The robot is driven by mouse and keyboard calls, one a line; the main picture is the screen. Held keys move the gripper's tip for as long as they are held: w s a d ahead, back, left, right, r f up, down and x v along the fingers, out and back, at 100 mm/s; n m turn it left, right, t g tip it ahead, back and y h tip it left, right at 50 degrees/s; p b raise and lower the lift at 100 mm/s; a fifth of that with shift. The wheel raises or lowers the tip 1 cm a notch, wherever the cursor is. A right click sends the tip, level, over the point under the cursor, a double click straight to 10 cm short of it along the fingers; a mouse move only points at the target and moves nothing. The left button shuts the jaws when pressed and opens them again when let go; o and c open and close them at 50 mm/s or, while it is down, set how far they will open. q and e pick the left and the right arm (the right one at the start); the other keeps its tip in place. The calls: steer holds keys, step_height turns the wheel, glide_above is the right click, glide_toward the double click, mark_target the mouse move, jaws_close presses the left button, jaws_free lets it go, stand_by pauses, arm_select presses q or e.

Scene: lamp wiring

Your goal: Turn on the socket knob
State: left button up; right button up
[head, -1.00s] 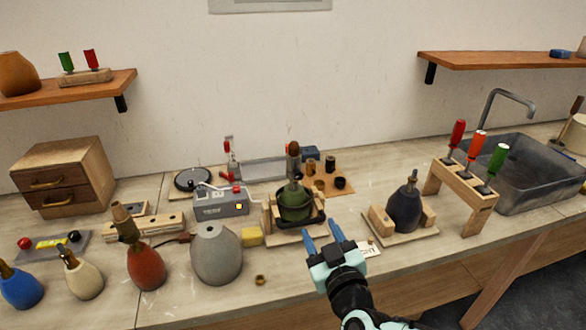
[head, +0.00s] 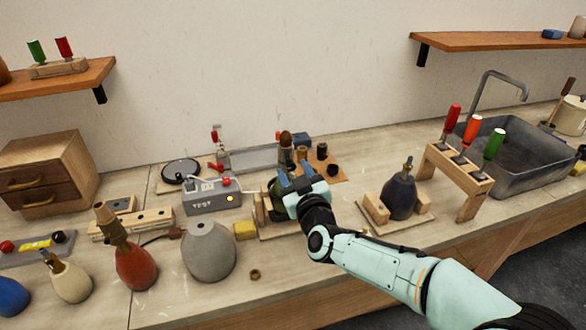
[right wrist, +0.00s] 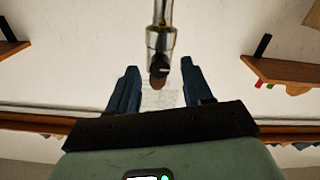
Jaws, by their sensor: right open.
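My right gripper (head: 290,182) is in front of the green lamp (head: 273,188) in its wooden cradle and covers most of it. In the right wrist view the gripper (right wrist: 158,92) has its fingers apart, with nothing held. A silvery socket (right wrist: 154,40) with a black knob (right wrist: 158,66) and a brown tip shows upside down between and beyond the fingers; I cannot tell whether they touch it. In the head view a brown-topped upright piece (head: 286,142) stands just behind the gripper. My left gripper is not in view.
A grey test box (head: 208,199) and yellow block (head: 244,230) lie left of the gripper. A dark lamp base (head: 399,196) in a cradle and a screwdriver rack (head: 458,163) stand to the right. A grey base (head: 209,253) is at front left.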

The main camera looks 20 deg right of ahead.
steer(key=shift+w, duration=0.75)
jaws_close()
